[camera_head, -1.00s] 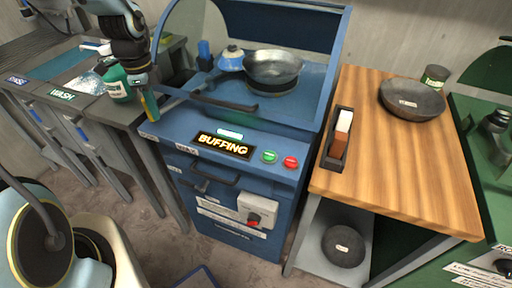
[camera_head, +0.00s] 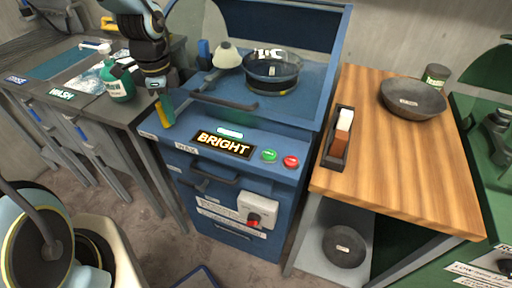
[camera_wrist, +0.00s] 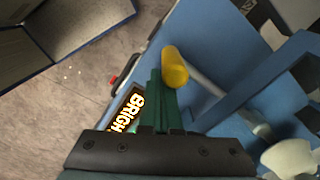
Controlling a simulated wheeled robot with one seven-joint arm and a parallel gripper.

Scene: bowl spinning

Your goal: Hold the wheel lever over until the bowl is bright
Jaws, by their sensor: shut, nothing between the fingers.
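The bowl (camera_head: 272,69) sits on its round mount inside the blue machine and looks dark and glossy, like a mirror. The machine's display (camera_head: 224,144) reads BRIGHT; it partly shows in the wrist view (camera_wrist: 128,110). The pale wheel (camera_head: 227,55) is left of the bowl, apparently apart from it. It also shows in the wrist view (camera_wrist: 290,158), on a grey rod. The lever's yellow grip (camera_wrist: 175,68) is at the rod's near end. My gripper (camera_wrist: 159,82) has its green fingers closed together beside the yellow grip, empty; whether they touch it is unclear.
Green and red buttons (camera_head: 279,158) are on the machine's front, above a red knob (camera_head: 253,219). A wooden table (camera_head: 400,165) at right carries a dull bowl (camera_head: 412,98), a can and a block holder. A green bottle (camera_head: 117,83) stands left on the wash bench.

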